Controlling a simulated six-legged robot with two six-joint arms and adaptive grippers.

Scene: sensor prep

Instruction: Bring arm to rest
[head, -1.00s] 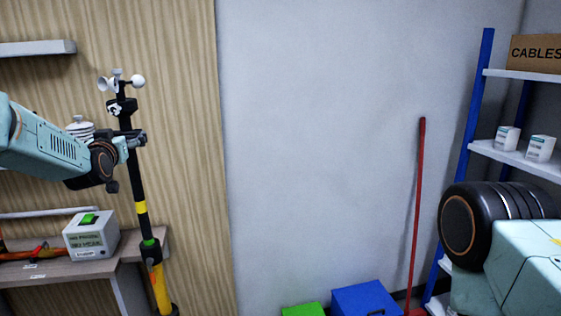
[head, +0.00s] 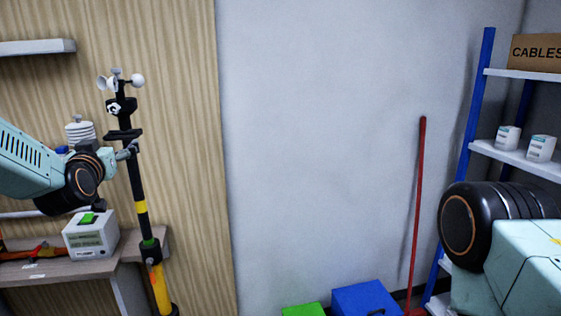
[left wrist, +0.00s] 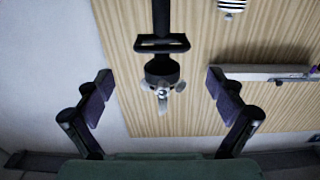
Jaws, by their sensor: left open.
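My left gripper (head: 128,150) is at the left in the head view, beside the black sensor mast (head: 136,185).
A bench (head: 150,248) at the left holds a grey box with a green top (head: 90,238). A white louvred sensor (head: 80,130) is behind my left arm. A red-handled broom (head: 417,200), blue bin (head: 365,300) and blue shelf rack (head: 474,120) stand at the right. The grey wall between is clear.

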